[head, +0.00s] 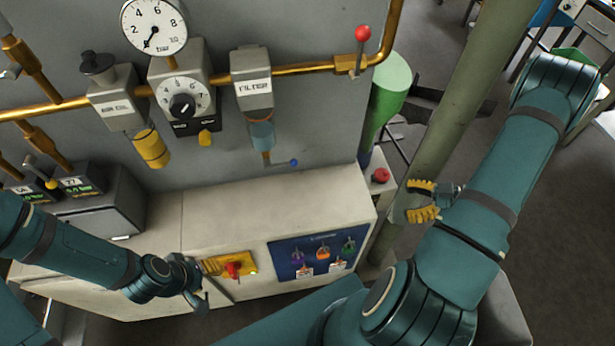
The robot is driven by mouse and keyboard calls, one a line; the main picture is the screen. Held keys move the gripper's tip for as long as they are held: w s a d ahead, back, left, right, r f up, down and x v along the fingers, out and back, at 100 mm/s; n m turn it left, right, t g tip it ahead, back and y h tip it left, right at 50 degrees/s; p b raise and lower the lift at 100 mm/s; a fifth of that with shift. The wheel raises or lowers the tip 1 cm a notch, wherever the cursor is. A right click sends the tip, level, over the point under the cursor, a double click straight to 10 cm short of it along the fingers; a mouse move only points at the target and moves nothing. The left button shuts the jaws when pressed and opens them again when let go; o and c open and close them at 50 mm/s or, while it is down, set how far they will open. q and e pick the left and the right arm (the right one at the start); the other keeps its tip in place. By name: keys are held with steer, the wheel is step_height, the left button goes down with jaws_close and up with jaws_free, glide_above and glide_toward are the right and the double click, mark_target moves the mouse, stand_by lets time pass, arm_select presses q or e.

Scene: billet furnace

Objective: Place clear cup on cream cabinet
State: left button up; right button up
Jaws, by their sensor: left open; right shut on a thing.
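The cream cabinet (250,210) runs along the wall in the middle of the head view, and its top is bare in the middle and right. My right gripper (421,201) is to the right of the cabinet's right end, in front of the pale green post. Its yellow-padded fingers are shut on a faint see-through thing, which looks like the clear cup (407,202); its outline is hard to make out. My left gripper (208,284) is open and empty, in front of the cabinet's front face near the yellow plate.
A filter bowl (262,135) and a small blue-ended lever (293,162) hang over the cabinet top. Grey boxes (100,205) stand at its left. A red button (380,175) and a green cylinder (390,85) are beyond its right end. The post (455,110) stands close behind my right gripper.

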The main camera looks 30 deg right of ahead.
steer(key=w+a+b, duration=0.2)
steer(key=w+a, duration=0.4)
steer(key=a, duration=0.2)
steer(key=w+a+b, duration=0.2)
steer(key=w+a, duration=0.5)
steer(key=a, duration=0.2)
steer(key=w+a+b, duration=0.2)
steer(key=w+a, duration=0.5)
steer(key=a, duration=0.1)
steer(key=shift+w+a, duration=0.2)
steer(key=shift+a, duration=0.05)
steer(key=w+a+b, duration=0.1)
steer(key=w+a, duration=0.1)
steer(key=a, duration=0.1)
steer(key=shift+w+f, duration=0.1)
steer(key=shift+w, duration=0.05)
steer(key=shift+w+f+b, duration=0.1)
steer(key=shift+f+b, duration=0.1)
steer(key=shift+b, duration=0.2)
steer(key=shift+f, duration=0.1)
